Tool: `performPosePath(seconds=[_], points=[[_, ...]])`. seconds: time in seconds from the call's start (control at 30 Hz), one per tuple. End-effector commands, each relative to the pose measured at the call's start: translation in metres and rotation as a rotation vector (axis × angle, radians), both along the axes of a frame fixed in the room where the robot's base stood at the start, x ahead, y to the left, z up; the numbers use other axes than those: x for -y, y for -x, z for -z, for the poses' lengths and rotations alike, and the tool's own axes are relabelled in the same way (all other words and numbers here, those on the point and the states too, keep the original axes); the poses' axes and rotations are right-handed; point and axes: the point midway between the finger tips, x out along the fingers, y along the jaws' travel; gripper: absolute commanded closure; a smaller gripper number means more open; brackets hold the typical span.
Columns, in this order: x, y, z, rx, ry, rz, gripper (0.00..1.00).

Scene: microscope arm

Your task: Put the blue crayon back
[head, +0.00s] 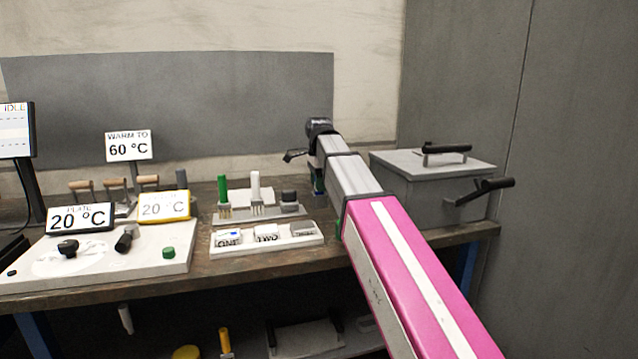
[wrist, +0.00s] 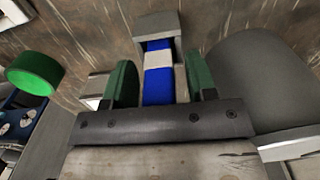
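The blue crayon (wrist: 157,88), with a white band around it, lies between the two green fingertips of my gripper (wrist: 160,84) in the wrist view. A narrow gap shows on each side of it, so the fingers appear open around it. Its far end meets a grey block (wrist: 157,24); whether it sits inside that block, I cannot tell. Its near end is hidden by the gripper body. In the head view my arm reaches over the bench and hides most of the gripper; a small dark, blue and green patch shows under the arm's end.
A rack (head: 262,213) with green, white and dark-topped tools stands left of my arm, behind a white labelled tray (head: 266,246). A grey box (head: 432,183) with black handles stands right. A green ring (wrist: 33,73) and a dark rounded object (wrist: 258,80) flank the gripper.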

Motion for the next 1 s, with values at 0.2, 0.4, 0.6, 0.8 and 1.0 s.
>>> performPosePath(seconds=[0.2,0.4,0.6,0.8,1.0], points=[[0.0,0.0,-0.001,0.0,0.0,0.0,0.48],[0.0,-0.001,-0.019,0.001,0.0,0.0,0.48],[-0.001,-0.002,-0.057,0.002,-0.001,0.0,0.48],[0.0,-0.002,-0.094,0.001,0.0,0.0,0.48],[0.0,-0.001,-0.116,0.007,-0.002,0.0,0.48]])
